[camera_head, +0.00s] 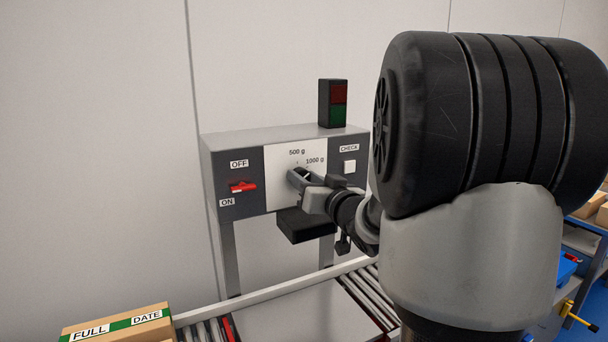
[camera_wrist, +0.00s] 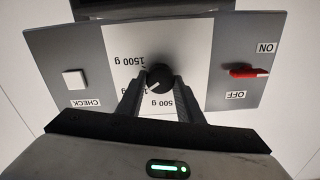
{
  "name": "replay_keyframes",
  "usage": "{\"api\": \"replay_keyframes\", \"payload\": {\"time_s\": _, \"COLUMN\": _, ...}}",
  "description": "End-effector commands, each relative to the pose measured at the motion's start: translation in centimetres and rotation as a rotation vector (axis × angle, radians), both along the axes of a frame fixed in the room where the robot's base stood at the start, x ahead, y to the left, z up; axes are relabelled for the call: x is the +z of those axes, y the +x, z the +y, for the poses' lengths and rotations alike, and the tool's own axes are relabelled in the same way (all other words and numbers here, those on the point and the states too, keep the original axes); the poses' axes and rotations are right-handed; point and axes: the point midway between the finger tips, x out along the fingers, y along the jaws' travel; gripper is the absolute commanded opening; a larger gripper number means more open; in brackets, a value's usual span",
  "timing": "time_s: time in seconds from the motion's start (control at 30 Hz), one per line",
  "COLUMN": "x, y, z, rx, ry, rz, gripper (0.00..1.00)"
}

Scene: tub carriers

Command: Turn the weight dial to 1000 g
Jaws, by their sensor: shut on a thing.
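The weight dial (camera_wrist: 159,77) is a round black knob on a white plate in the middle of a grey control panel. My gripper (camera_head: 297,177) reaches the panel from the right in the head view and hides most of the dial there. In the wrist view, which shows the panel upside down, my gripper's two dark fingers are shut on the dial, one on each side. The 500 g label (camera_head: 297,152) and 1000 g label (camera_head: 316,160) show above the dial in the head view. A finger partly covers the 1000 g label in the wrist view.
A red lever (camera_head: 243,186) sits between the OFF and ON labels. A white CHECK button (camera_head: 349,166) is on the panel's other side. A red and green lamp (camera_head: 338,102) stands on top. Below are a roller conveyor (camera_head: 362,292) and a FULL box (camera_head: 118,325).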

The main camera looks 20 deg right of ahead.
Motion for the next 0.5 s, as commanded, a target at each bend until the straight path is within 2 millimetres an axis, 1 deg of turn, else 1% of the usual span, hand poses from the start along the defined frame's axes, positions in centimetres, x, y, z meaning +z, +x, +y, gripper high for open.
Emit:
{"api": "replay_keyframes", "payload": {"time_s": 0.03, "x": 0.31, "y": 0.07, "z": 0.03, "rx": 0.001, "ry": 0.013, "rz": -0.004, "gripper": 0.11}}
{"api": "replay_keyframes", "payload": {"time_s": 0.5, "x": 0.25, "y": 0.07, "z": 0.00, "rx": 0.001, "ry": 0.052, "rz": -0.005, "gripper": 0.11}}
